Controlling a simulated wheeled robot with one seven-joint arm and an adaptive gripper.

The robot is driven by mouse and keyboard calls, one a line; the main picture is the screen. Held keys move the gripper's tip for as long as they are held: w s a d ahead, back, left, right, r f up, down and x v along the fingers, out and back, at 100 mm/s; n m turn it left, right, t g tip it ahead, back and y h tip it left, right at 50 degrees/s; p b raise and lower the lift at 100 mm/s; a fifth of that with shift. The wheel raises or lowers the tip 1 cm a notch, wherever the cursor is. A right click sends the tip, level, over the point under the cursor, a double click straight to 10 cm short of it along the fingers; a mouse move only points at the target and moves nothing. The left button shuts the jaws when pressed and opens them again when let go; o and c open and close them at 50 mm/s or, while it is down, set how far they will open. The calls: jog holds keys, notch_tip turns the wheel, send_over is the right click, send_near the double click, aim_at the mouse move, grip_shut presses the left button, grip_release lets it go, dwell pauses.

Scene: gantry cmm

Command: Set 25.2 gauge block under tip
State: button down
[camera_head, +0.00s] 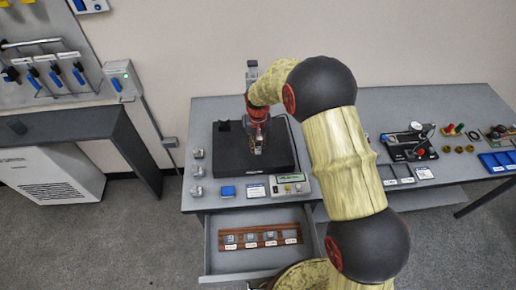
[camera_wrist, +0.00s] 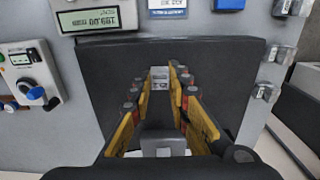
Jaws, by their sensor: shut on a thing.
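My gripper (camera_head: 258,150) is over the black plate (camera_head: 229,165) on the bench, pointing down. In the wrist view its yellow fingers (camera_wrist: 160,82) are closed on a small light-grey gauge block (camera_wrist: 160,73), with faint marking on its face. The block's size cannot be read. Whether it touches the plate cannot be told. A grey upright of the gantry (camera_head: 252,70) shows behind my arm; its measuring tip is hidden. In the open drawer, a brown wooden rack (camera_head: 261,246) holds several grey blocks with white labels.
A display box (camera_head: 289,188), a label card and a blue pad (camera_head: 227,191) stand along the bench front. Several small metal pieces (camera_head: 197,170) line the plate's left side. A dial-gauge stand (camera_head: 410,145) is to the right. The open drawer (camera_head: 222,268) juts out in front.

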jog(key=b, duration=0.3)
send_over(258, 162)
jog(key=shift+w+f, duration=0.1)
jog(key=shift+f, duration=2.7)
jog(key=shift+f, duration=0.55)
jog(key=c, duration=1.6)
grip_release()
jog(key=o, duration=0.4)
jog(key=shift+r+p, duration=1.65)
jog(key=shift+r, duration=1.9)
jog(key=shift+f, duration=0.1)
